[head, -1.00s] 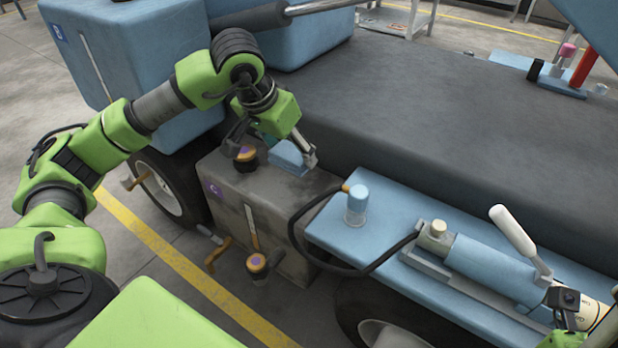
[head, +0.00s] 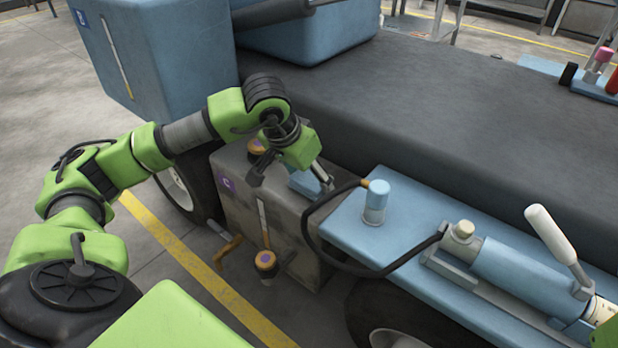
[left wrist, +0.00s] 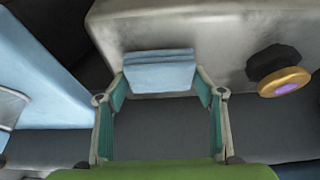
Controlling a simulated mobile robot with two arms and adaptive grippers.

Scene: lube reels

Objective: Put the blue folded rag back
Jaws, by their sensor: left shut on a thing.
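The blue folded rag (head: 306,184) is at the top of the grimy grey tank marked C (head: 238,206), towards its right end. My left gripper (head: 292,181) is shut on it, with one finger at each side. In the left wrist view the rag (left wrist: 160,72) lies flat between the fingertips of my left gripper (left wrist: 160,84), in front of the pale tank surface (left wrist: 215,35). I cannot tell whether it touches the tank top. My right gripper is not visible; only a bit of green shows at the lower right corner.
An orange-rimmed cap (left wrist: 285,82) stands on the tank beside the rag. A black hose (head: 318,240) loops past the tank to a blue grease pump (head: 520,275) on a blue shelf (head: 345,232). A blue-topped jar (head: 376,202) stands there. The dark bed (head: 430,100) is behind.

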